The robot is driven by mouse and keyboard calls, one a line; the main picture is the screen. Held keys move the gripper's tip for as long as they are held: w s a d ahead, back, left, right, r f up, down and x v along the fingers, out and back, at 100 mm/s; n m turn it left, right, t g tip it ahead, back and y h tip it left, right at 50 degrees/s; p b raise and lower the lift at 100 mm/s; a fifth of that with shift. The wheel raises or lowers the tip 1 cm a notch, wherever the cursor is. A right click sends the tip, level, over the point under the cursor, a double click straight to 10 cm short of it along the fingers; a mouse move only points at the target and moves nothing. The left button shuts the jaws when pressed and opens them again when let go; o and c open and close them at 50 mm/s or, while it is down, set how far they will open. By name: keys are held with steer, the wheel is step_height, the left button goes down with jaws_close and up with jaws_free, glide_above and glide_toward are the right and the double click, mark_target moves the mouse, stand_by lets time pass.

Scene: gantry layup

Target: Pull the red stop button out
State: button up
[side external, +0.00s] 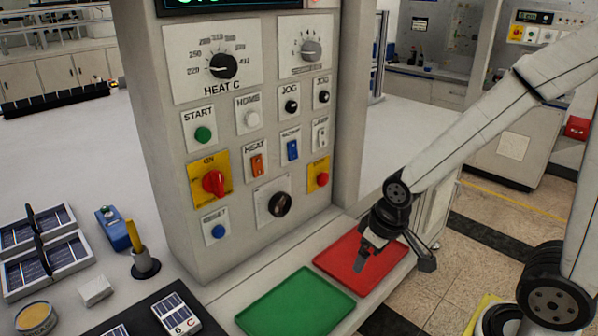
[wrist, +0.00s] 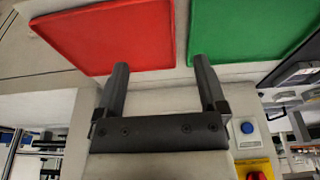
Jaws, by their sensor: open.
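The red stop button (side external: 323,179) is a round red knob on a yellow plate at the right side of the control panel (side external: 236,240), in the side external view. Whether it is pushed in or out is too small to tell. My gripper (side external: 364,258) points down over the red tray, to the right of and below the button, apart from the panel. In the wrist view its two fingers (wrist: 158,66) are spread with nothing between them. The stop button cannot be made out in the wrist view.
A red rotary switch (side external: 213,183) on yellow sits left on the panel, above a blue reset button (side external: 218,231). A black knob (side external: 280,204) is left of the stop button. A red tray (side external: 345,270) and a green tray (side external: 296,306) lie in front.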

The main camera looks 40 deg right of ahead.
steer(key=shift+c, duration=1.2)
steer(key=w+d+t, duration=0.1)
steer(key=w, duration=0.2)
steer(key=w+d+f+t, duration=0.1)
steer(key=w+t, duration=0.1)
steer(key=w, duration=0.1)
steer(key=w+d+t, duration=0.1)
steer(key=w+t, duration=0.1)
steer(key=shift+w+d+f+h, duration=0.15)
steer(key=shift+w+f+h, duration=0.15)
steer(key=shift+w, duration=0.1)
steer(key=w+d+t, duration=0.1)
steer(key=w+d+t+h, duration=0.1)
steer(key=w+t, duration=0.1)
steer(key=w+d+r+t, duration=0.1)
steer(key=t, duration=0.1)
steer(key=shift+w+d+m, duration=0.3)
steer(key=shift+w+d, duration=0.1)
steer(key=shift+w+d+r+t+h, duration=0.1)
steer(key=shift+d+r+t+h, duration=0.4)
steer(key=shift+t, duration=0.35)
steer(key=shift+w+d+r+t+h, duration=0.1)
steer(key=shift+d+r+t+h, duration=0.15)
steer(key=shift+d+t, duration=0.45)
steer(key=shift+d+r+t+h, duration=0.3)
steer(key=shift+d+t+h, duration=0.15)
steer(key=shift+t, duration=0.5)
steer(key=shift+w, duration=0.1)
